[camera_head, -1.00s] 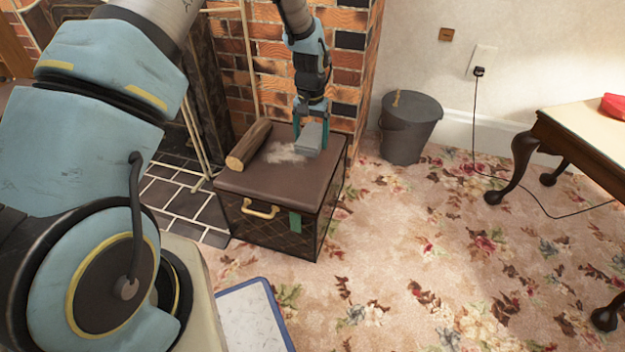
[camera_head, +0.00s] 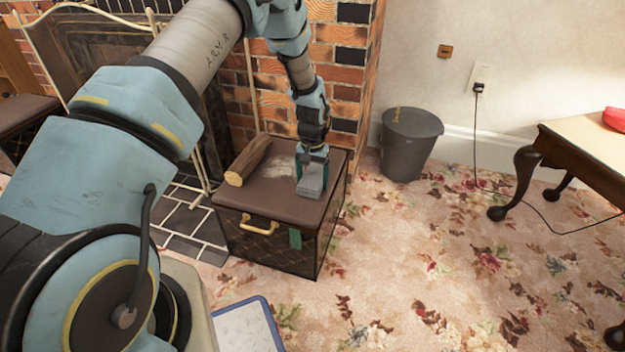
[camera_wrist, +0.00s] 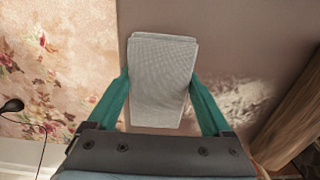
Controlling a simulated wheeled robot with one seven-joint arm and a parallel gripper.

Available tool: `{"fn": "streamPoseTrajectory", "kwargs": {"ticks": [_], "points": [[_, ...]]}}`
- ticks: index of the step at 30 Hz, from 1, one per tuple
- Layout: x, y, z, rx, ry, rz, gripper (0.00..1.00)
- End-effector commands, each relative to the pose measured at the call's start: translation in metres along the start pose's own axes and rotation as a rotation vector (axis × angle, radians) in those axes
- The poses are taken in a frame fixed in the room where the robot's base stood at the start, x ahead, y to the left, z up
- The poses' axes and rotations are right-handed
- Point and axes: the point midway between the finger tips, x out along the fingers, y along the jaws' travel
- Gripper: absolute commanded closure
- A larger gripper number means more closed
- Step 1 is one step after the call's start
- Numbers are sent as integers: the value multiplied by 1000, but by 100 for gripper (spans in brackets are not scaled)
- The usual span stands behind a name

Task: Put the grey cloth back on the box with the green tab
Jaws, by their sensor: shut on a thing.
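The box (camera_head: 265,205) is brown with a padded lid, a pale handle and a green tab (camera_head: 295,238) on its front. It stands by the fireplace. The grey cloth (camera_head: 309,187) is a folded block at the right part of the lid; it also shows in the wrist view (camera_wrist: 162,80). My gripper (camera_head: 312,172) points down over the lid with its teal fingers shut on the cloth's two sides. I cannot tell whether the cloth touches the lid.
A log (camera_head: 248,162) lies on the left of the lid, with a pale dusty patch (camera_head: 281,169) beside it. A grey bucket (camera_head: 408,145) stands behind right. A wooden table (camera_head: 575,150) is at the far right. A blue-edged tray (camera_head: 245,325) lies on the floor in front. Open carpet lies to the right.

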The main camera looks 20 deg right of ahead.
Motion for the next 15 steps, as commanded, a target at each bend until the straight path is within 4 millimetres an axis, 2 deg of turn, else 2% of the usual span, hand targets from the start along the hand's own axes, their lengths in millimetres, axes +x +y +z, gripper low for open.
{"fn": "streamPoseTrajectory", "kwargs": {"ticks": [3, 4, 8, 15], "points": [[3, 0, 0, 0, -1, 0, 68], [3, 0, 0, 0, -1, 0, 15], [2, 0, 0, 0, -1, 0, 0], [2, 0, 0, 0, -1, 0, 0]]}}
